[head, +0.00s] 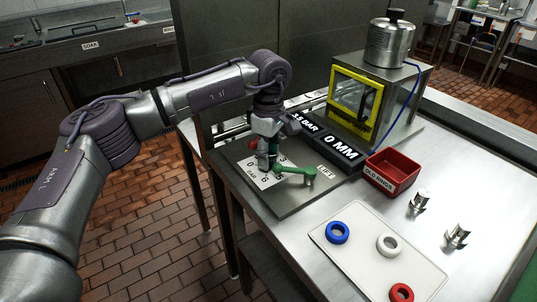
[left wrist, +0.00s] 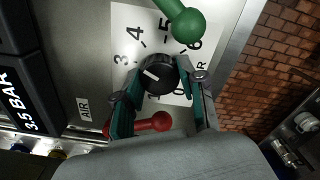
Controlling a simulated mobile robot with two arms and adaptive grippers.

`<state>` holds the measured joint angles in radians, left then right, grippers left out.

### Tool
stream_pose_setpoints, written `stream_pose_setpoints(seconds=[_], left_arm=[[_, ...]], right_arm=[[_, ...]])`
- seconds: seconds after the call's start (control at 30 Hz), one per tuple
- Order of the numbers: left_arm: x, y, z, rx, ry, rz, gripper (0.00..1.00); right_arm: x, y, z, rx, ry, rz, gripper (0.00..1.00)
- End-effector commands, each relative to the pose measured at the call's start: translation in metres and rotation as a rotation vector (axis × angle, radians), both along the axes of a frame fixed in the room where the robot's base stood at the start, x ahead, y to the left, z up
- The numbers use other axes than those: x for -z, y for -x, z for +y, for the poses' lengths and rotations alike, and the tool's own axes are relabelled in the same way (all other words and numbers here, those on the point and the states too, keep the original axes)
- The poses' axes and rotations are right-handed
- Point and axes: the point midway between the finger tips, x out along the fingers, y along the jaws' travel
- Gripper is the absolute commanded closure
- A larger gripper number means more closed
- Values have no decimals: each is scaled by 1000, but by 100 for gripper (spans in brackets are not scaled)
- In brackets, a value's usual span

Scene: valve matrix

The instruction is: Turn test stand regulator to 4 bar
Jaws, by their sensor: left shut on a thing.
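The regulator knob (left wrist: 160,75) is round and black with a white pointer line, on a white dial plate (head: 256,178) marked in BAR. In the left wrist view its pointer faces upper left, roughly between the 3 and the 4. My left gripper (left wrist: 158,95) is shut on the knob, with a finger on each side; in the head view the gripper (head: 268,158) hides the knob. The black pressure display (head: 308,122) reads 3.5 BAR, and it also shows in the left wrist view (left wrist: 18,95). My right gripper is out of view.
A green lever (head: 297,171) and a red-knobbed lever (left wrist: 153,123) sit close to the gripper. Beside the stand are a 0 MM display (head: 330,147), a yellow-framed chamber (head: 337,104), a red bin (head: 391,172) and a white tray (head: 357,262) with rings.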

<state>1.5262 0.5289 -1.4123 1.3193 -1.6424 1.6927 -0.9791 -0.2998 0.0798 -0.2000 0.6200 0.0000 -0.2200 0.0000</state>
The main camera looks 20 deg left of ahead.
Motion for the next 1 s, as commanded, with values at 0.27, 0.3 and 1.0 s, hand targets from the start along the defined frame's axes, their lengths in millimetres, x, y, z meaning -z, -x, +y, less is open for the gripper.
stream_pose_setpoints(seconds=[0.27,0.3,1.0], left_arm=[[0,0,0,206,0,0,94],[0,0,0,229,0,0,94],[0,0,0,360,0,0,94]], right_arm=[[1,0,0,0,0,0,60],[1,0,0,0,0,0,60],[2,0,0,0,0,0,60]])
